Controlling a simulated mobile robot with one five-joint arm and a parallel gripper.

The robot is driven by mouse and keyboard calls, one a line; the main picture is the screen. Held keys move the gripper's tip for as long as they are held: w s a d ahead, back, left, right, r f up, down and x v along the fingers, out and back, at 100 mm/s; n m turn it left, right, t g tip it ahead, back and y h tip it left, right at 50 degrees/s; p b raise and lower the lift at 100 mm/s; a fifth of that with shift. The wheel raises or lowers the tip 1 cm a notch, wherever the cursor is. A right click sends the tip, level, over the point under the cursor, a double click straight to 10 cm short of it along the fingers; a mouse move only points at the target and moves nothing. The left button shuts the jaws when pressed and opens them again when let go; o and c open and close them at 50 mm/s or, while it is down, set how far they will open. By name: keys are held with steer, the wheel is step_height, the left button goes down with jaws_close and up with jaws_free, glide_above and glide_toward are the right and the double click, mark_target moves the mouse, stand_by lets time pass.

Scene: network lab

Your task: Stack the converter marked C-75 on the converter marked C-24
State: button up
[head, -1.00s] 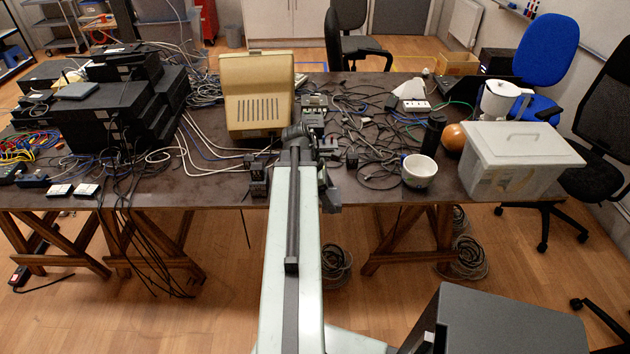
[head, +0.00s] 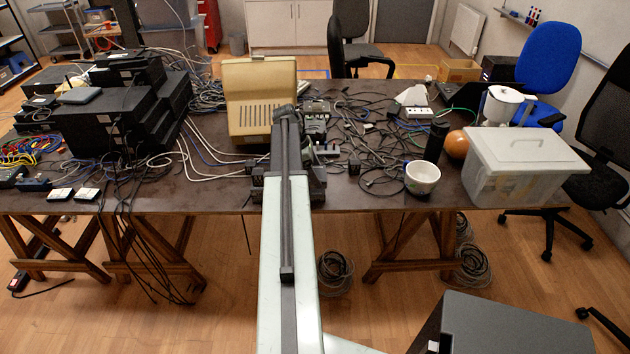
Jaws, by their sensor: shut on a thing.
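My gripper (head: 316,188) shows only in part, as a dark shape beside my arm at the table's front edge. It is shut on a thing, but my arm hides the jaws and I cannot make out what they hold. Small black boxes stand left of my arm near the front edge: one box (head: 257,172) and another box (head: 257,192) just in front of it. They look like converters. Another small dark box (head: 354,166) stands to the right of my arm. No marking is legible, so I cannot tell which is C-75 or C-24.
A beige case (head: 262,95) stands behind my arm. Loose cables (head: 375,150) cover the table to the right, near a white bowl (head: 422,178) and a lidded plastic box (head: 525,165). Stacked black equipment (head: 110,125) fills the left. Bare tabletop (head: 215,190) lies at front left.

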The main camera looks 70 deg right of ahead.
steer(key=f+b, duration=0.4)
steer(key=shift+w+d, duration=0.15)
steer(key=shift+d, duration=0.1)
steer(key=shift+r, duration=0.2)
steer(key=shift+f, duration=0.2)
steer(key=o, duration=1.6)
steer(key=shift+r, duration=0.2)
steer(key=shift+r+p, duration=0.3)
steer(key=shift+p, duration=0.25)
steer(key=p+v, duration=1)
steer(key=v, duration=0.1)
steer(key=shift+w+a+r, duration=0.1)
steer(key=shift+w+r, duration=0.05)
